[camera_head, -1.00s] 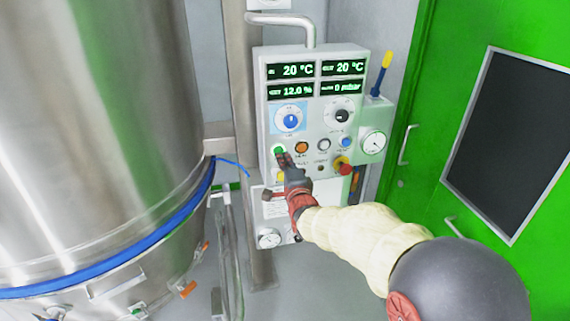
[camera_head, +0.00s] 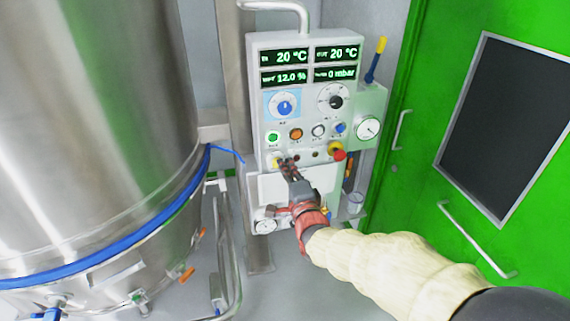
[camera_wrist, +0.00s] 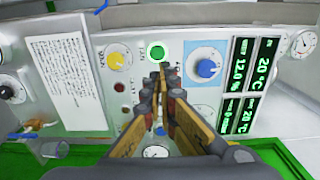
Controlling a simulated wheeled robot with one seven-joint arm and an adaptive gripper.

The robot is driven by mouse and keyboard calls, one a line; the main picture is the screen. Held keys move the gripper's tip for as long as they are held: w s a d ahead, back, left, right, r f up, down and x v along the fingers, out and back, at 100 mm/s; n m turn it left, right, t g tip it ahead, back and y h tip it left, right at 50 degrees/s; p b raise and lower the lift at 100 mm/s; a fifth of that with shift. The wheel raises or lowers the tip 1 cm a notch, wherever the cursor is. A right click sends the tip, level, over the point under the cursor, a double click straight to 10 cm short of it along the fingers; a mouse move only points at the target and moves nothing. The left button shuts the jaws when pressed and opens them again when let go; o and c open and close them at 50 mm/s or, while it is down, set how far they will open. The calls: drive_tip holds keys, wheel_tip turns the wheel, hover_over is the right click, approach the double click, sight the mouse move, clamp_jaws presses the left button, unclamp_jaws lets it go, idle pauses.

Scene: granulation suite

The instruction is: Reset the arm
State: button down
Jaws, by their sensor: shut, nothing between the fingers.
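My gripper (camera_head: 288,170) is shut and empty in front of the lower part of the control panel (camera_head: 266,150), below its row of buttons. My arm reaches up to it from the bottom right in a cream sleeve. In the wrist view my gripper (camera_wrist: 161,80) points at the panel, and its fingers lie together. The green button (camera_wrist: 156,53) shows just beyond the fingertips there. It also shows in the head view (camera_head: 272,137), up and left of the fingers. I cannot tell how far the tips are from the panel.
A large steel vessel (camera_head: 90,120) with a blue band stands at the left. A green door (camera_head: 440,170) with a dark window is at the right. A red emergency knob (camera_head: 340,155) sticks out right of my gripper. A gauge (camera_head: 368,128) is mounted beside the panel.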

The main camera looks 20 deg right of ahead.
idle(0.5)
drive_tip(key=s+f+n+g, duration=0.3)
drive_tip(key=f+n+g, duration=0.25)
drive_tip(key=f, duration=0.55)
drive_tip(key=s+f+n+g, duration=0.35)
drive_tip(key=s+n, duration=0.25)
drive_tip(key=s, duration=0.3)
drive_tip(key=s+r+n+g, duration=0.1)
drive_tip(key=s+r+n, duration=0.2)
drive_tip(key=s+r, duration=0.3)
drive_tip(key=s+d+r+n+g, duration=0.1)
drive_tip(key=s+r, duration=0.6)
drive_tip(key=s, duration=0.8)
drive_tip(key=shift+s+n+g, duration=0.25)
drive_tip(key=shift+n+g, duration=0.45)
drive_tip(key=shift+n, duration=0.55)
